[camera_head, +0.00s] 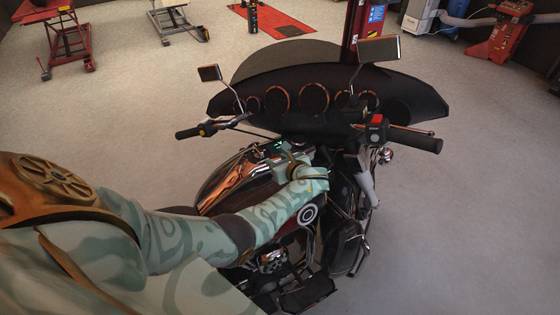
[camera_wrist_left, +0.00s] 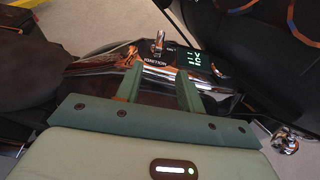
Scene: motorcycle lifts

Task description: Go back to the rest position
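A black motorcycle stands in front of me, its dark tank and chrome console (camera_head: 240,184) under my left arm. My left gripper (camera_head: 283,157) is over the console, with its green fingers apart. In the left wrist view my left gripper (camera_wrist_left: 158,78) is open, with nothing between the fingertips. Just beyond them is the chrome ignition switch (camera_wrist_left: 159,43), upright beside the word IGNITION. A display (camera_wrist_left: 195,60) with lit green characters is right of it. I cannot tell whether the fingers touch the console. My right gripper is not in view.
The left handlebar grip (camera_head: 188,133), right grip (camera_head: 415,140), mirrors and wide black fairing (camera_head: 320,85) surround the gripper's area. Red lifts (camera_head: 68,45) and a red machine (camera_head: 505,35) stand farther back. Grey floor is clear on the right.

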